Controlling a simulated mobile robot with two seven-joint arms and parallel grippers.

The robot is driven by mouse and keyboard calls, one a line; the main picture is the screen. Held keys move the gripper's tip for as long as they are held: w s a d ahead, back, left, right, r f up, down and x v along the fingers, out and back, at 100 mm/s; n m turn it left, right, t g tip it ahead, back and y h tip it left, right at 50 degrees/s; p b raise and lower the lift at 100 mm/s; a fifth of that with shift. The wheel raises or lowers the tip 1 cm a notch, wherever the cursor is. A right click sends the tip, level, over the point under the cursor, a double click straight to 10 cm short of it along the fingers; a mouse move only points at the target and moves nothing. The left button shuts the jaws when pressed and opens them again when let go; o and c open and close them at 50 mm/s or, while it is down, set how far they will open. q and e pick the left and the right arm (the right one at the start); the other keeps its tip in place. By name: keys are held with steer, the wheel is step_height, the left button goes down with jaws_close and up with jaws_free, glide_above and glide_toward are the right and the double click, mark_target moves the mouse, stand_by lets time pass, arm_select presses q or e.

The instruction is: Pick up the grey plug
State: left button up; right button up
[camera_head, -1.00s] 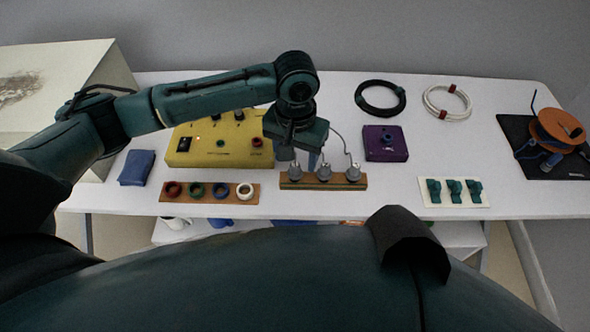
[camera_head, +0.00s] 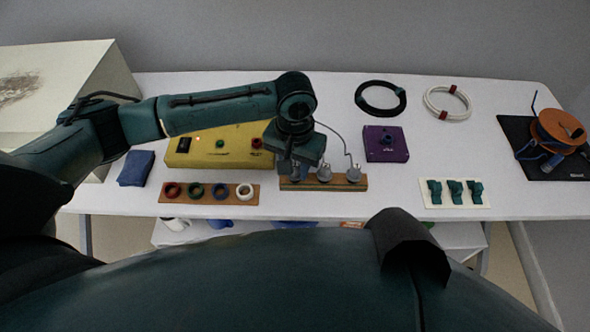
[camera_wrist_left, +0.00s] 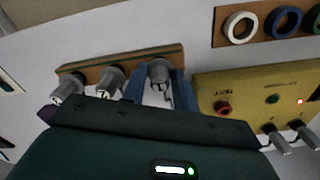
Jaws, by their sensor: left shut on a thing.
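Several grey plugs stand in a row on a wooden rack (camera_head: 340,184). The middle plug (camera_head: 324,173) and the right plug (camera_head: 353,173) stand free in the head view. My left gripper (camera_head: 291,172) points down over the left end of the rack and is shut on the left grey plug (camera_wrist_left: 159,70). In the wrist view its two blue fingers (camera_wrist_left: 158,88) lie on either side of that plug, which is at the rack. The other two plugs (camera_wrist_left: 110,80) show beside it there. The gripper partly hides the held plug in the head view. My right gripper is out of view.
A yellow box (camera_head: 210,153) with knobs stands behind the rack, partly covered by my arm. A board of coloured rings (camera_head: 235,199) lies left of the rack. A purple box (camera_head: 386,151), cable coils (camera_head: 403,98) and an orange reel (camera_head: 557,128) are to the right.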

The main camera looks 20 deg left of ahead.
mark_target(295, 165)
arm_select(q)
steer(key=shift+c, duration=1.2)
step_height(295, 165, up, 10)
steer(key=shift+r+p, duration=0.1)
steer(key=shift+p, duration=0.4)
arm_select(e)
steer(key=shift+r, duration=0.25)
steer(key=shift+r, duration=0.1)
